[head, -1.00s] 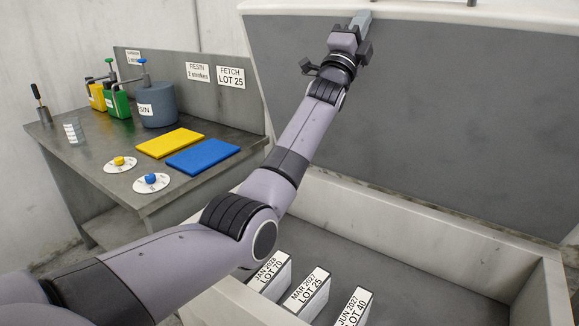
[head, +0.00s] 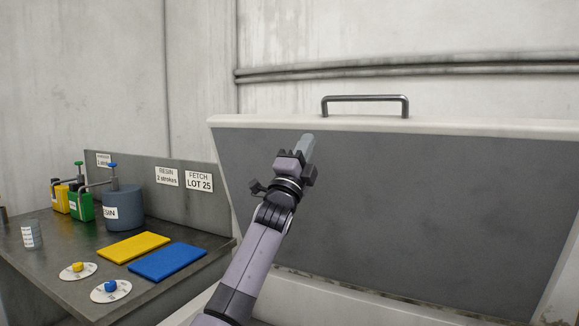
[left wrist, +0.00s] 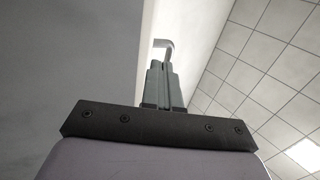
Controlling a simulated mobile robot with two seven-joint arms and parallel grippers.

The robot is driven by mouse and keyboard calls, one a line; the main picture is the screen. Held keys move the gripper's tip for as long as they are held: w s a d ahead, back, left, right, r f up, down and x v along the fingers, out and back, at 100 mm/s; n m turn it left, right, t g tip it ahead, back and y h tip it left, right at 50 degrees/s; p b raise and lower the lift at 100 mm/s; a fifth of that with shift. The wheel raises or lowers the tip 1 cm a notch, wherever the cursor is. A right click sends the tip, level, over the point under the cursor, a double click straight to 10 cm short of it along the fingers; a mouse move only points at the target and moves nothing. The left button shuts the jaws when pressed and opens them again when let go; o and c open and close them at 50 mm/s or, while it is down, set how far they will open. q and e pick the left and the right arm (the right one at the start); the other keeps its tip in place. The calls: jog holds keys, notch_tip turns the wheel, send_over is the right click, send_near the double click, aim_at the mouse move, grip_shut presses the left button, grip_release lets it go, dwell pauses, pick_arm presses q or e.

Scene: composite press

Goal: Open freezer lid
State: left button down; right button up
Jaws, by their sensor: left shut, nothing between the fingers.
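The freezer lid (head: 420,190) stands raised and tilted back, its dark grey inner face toward me and its pale rim along the top. Its metal bar handle (head: 365,98) rises from the top rim. My left gripper (head: 307,143) is shut and empty in front of the upper left part of the inner face. In the left wrist view the shut fingers (left wrist: 165,75) point toward the lid's rim, with part of the handle (left wrist: 163,43) beyond the tips. I cannot tell whether the fingers touch the lid. My right gripper is not in view.
A grey workbench (head: 50,265) stands at the left with a yellow board (head: 134,247), a blue board (head: 168,262), a resin pot (head: 123,205) and pump containers. A pale wall with a horizontal pipe (head: 410,68) is behind the lid.

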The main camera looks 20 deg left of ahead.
pick_arm(q)
jog(key=s+f+b, duration=0.1)
jog(key=s+f, duration=0.1)
jog(key=s, duration=0.5)
jog(key=shift+s+f, duration=0.2)
jog(key=shift+s, duration=0.2)
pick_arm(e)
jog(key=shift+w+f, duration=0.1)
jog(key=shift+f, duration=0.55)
pick_arm(q)
jog(key=shift+s+a+f, duration=0.1)
